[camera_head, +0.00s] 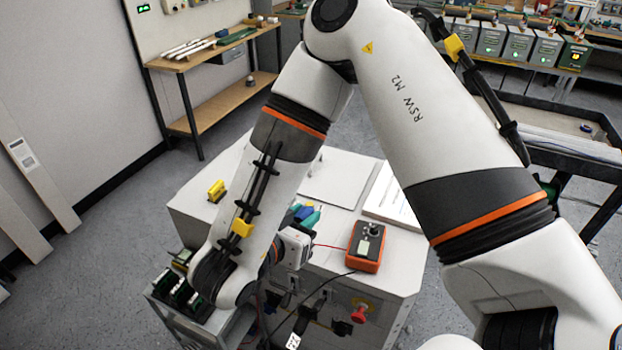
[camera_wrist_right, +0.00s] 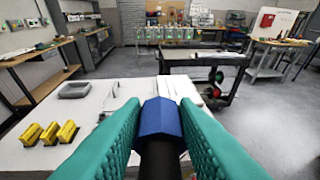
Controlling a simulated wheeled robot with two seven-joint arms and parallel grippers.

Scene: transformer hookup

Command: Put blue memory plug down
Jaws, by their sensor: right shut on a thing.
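My right gripper (camera_wrist_right: 157,108) has teal ridged fingers closed on the blue memory plug (camera_wrist_right: 160,118), which has a dark round end toward the camera. In the head view my right gripper (camera_head: 304,214) is small and partly hidden behind my own arm; blue and teal show there over the white worktop (camera_head: 335,180). The wrist view looks out level across the worktop, so the plug appears held near or above it; I cannot tell whether it touches. My left gripper is not in view.
Three yellow blocks (camera_wrist_right: 50,134) and a grey tray (camera_wrist_right: 75,90) lie on the worktop's left side in the wrist view. An orange handheld box (camera_head: 367,247) with wires sits near the front edge. A rack with green parts (camera_head: 178,288) stands at the lower left.

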